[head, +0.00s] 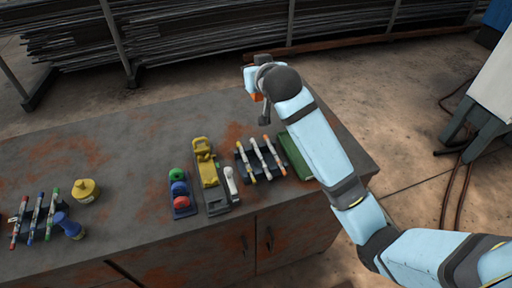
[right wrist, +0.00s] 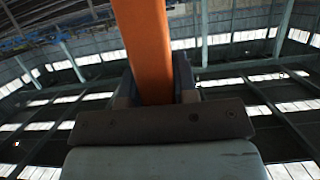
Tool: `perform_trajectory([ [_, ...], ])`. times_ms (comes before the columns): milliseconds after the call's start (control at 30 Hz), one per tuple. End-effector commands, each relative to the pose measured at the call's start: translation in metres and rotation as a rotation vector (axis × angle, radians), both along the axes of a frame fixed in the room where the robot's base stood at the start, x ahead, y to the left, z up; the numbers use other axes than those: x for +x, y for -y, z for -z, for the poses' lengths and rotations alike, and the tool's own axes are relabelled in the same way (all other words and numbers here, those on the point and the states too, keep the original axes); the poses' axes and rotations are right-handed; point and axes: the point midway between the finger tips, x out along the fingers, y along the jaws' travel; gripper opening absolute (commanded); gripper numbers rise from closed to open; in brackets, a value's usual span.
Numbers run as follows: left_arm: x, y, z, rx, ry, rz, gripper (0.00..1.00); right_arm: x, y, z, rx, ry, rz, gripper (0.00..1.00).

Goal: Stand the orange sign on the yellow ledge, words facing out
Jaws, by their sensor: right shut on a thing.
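My right gripper (head: 254,88) is shut on the orange sign, above the far right part of the bench. In the head view only a small orange patch of the sign (head: 257,97) shows beside the gripper; my arm hides the rest. In the right wrist view the sign (right wrist: 147,45) is a plain orange strip between the fingers (right wrist: 152,88); no words show. A yellow piece (head: 207,168), possibly the yellow ledge, stands on a dark base on the bench, left of and nearer than the gripper. My left gripper is not in view.
On the rusty bench (head: 120,150), a rack with several pens (head: 262,160) and a green block (head: 296,155) sit right of the yellow piece. Red, blue and green knobs (head: 180,190) sit left of it. Another rack (head: 37,218) and a yellow pot (head: 86,190) are far left.

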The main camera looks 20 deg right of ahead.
Motion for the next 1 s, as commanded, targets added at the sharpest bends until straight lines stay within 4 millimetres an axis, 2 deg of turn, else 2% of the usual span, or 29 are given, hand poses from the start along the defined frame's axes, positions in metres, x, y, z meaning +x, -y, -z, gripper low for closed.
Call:
perform_trajectory([
  [167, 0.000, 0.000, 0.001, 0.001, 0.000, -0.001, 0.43, 0.000, 0.000, 0.015, -0.001, -0.002, 0.001, 0.00],
  [500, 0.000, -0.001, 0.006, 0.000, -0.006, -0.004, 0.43, -0.001, 0.000, 0.104, -0.002, -0.005, 0.000, 0.00],
  [633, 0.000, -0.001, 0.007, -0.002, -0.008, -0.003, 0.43, 0.000, 0.000, 0.134, -0.002, -0.002, 0.000, 0.00],
  [1000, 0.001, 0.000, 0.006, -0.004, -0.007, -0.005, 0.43, 0.000, 0.000, 0.177, -0.001, -0.003, 0.000, 0.00],
])
